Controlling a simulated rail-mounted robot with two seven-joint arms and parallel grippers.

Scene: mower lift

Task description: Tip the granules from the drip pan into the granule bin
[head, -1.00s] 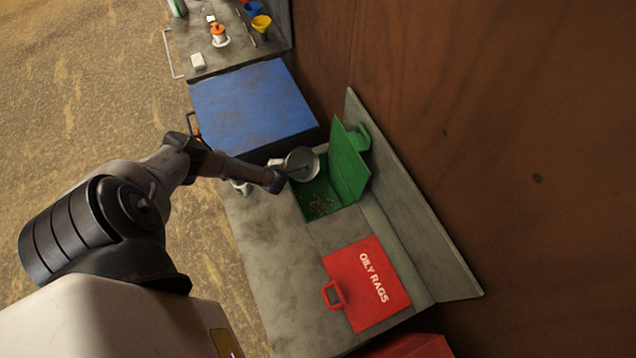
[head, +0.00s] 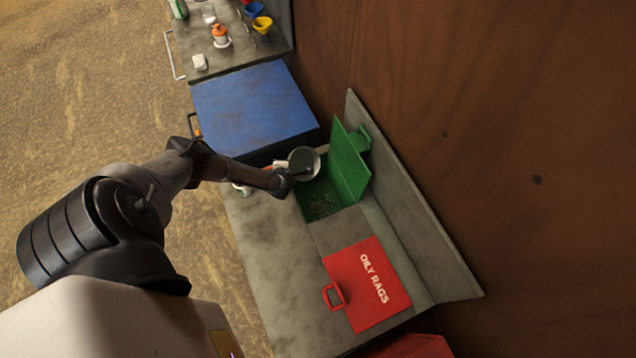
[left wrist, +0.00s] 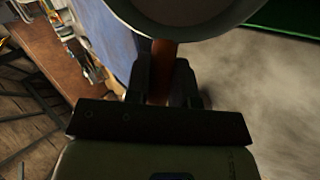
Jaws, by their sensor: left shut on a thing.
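The drip pan (head: 304,161) is a round grey metal pan, held tilted at the back left edge of the granule bin. Its rim also shows at the top of the left wrist view (left wrist: 185,28). My left gripper (head: 281,183) is shut on the pan's brown handle, seen between the fingers (left wrist: 162,75) in the left wrist view. The granule bin (head: 349,171) is green with its lid standing open. Some brownish granules lie on the bin's floor. I cannot tell whether any granules remain in the pan. My right gripper is not in view.
A red bin marked OILY RAGS (head: 368,284) with a handle stands nearer on the grey bench (head: 255,245). A blue cabinet top (head: 253,107) lies behind the pan. A farther bench (head: 215,64) holds funnels and bottles. A brown wall rises on the right.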

